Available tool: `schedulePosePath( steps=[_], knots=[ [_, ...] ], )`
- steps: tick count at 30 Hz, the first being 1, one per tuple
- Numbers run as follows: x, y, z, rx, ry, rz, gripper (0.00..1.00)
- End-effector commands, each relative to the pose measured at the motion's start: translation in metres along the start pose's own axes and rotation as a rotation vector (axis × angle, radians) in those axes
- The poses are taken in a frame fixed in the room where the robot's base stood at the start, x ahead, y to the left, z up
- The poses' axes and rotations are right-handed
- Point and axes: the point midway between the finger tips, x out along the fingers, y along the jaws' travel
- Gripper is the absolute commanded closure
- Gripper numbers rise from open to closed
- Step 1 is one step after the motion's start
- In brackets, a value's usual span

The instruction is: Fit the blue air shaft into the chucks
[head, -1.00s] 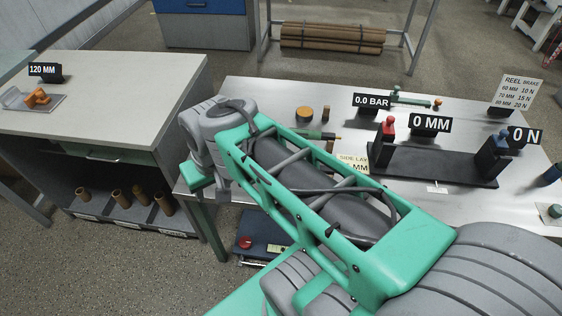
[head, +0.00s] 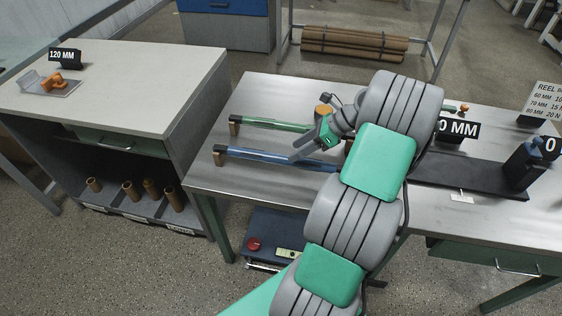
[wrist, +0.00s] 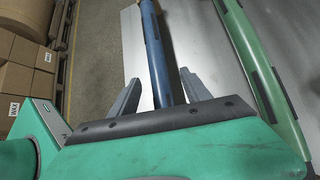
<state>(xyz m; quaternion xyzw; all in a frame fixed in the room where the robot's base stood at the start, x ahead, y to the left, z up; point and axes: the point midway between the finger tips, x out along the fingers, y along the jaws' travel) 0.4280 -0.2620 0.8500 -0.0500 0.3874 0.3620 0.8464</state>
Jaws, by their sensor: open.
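The blue air shaft (head: 255,156) lies across the left part of the steel table, its left end on a small brown rest. My gripper (head: 310,146) is over the shaft's right part. In the wrist view the blue shaft (wrist: 152,40) runs between the two spread fingers of my gripper (wrist: 160,92), not visibly gripped. The chuck stand with a blue top (head: 524,165) is at the right end of a dark base (head: 470,183). The other chuck is hidden behind my arm.
A green shaft (head: 272,123) lies parallel behind the blue one; it also shows in the wrist view (wrist: 262,75). A grey cabinet (head: 130,85) stands left, with a gap before the table (head: 225,183). Cardboard boxes (wrist: 22,75) show in the wrist view.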

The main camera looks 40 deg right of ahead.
Motion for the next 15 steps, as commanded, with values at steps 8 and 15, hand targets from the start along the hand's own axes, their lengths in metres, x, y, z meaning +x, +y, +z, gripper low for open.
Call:
schedulePosePath(
  steps=[8,15],
  knots=[
    [0.049,0.004,0.002,-0.002,0.002,0.002,0.44],
    [0.055,0.004,0.003,-0.002,0.002,0.0,0.44]
  ],
)
